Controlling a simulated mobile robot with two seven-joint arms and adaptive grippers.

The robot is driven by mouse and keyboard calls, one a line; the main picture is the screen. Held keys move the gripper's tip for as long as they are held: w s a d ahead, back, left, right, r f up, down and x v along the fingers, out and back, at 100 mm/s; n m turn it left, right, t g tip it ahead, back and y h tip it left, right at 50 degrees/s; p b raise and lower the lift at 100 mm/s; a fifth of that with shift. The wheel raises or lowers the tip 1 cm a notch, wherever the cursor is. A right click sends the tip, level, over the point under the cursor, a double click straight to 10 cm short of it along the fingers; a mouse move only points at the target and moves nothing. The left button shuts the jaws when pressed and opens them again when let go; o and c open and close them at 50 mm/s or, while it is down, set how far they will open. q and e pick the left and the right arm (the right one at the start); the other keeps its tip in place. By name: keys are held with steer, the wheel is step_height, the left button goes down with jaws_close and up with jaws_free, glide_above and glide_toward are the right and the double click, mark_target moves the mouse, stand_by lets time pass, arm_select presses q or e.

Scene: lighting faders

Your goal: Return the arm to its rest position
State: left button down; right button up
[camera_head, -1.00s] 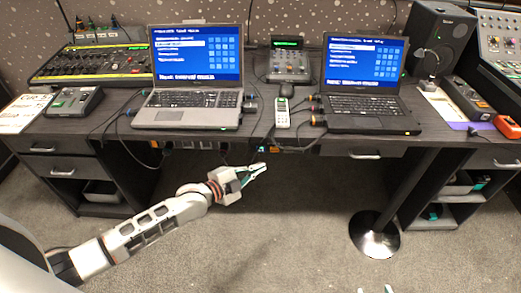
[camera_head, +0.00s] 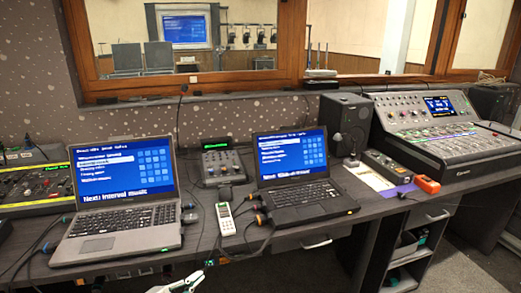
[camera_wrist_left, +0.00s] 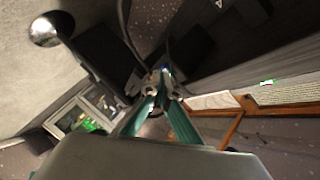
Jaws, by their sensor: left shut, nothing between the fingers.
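My left gripper (camera_head: 178,286) shows only at the bottom edge of the head view, in front of the desk. Its pale fingers are shut and empty, and most of the arm is below the picture. In the left wrist view, the teal fingers (camera_wrist_left: 160,92) come together at their tips with nothing held between them. That view is tilted, with dark furniture beyond the fingertips. My right gripper is not in view.
The desk carries a left laptop (camera_head: 120,215), a right laptop (camera_head: 300,195), a white handheld device (camera_head: 226,219), a speaker (camera_head: 345,125) and a large mixing console (camera_head: 435,135). Loose cables run along the desk's front. A wood-framed window (camera_head: 190,85) is behind.

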arm_select(q)
steer(key=s+d+f+n+g+y, duration=0.1)
steer(key=s+d+f+n, duration=0.15)
steer(key=s, duration=0.45)
steer(key=s+d+f+n, duration=0.1)
steer(key=s+f+n, duration=0.25)
steer(key=s, duration=0.35)
steer(key=s+a+f+n+g+y, duration=0.1)
steer(key=s+a+f+n+y, duration=0.1)
steer(key=s, duration=0.6)
steer(key=s+a+f+n+g+y, duration=0.1)
steer(key=s+a+f+n+y, duration=0.1)
steer(key=s, duration=0.6)
steer(key=a+n, duration=0.1)
steer(key=n, duration=0.1)
steer(key=shift+s+a+f+n, duration=0.2)
steer(key=shift+s+f+n, duration=0.05)
steer(key=shift+f+n, duration=0.05)
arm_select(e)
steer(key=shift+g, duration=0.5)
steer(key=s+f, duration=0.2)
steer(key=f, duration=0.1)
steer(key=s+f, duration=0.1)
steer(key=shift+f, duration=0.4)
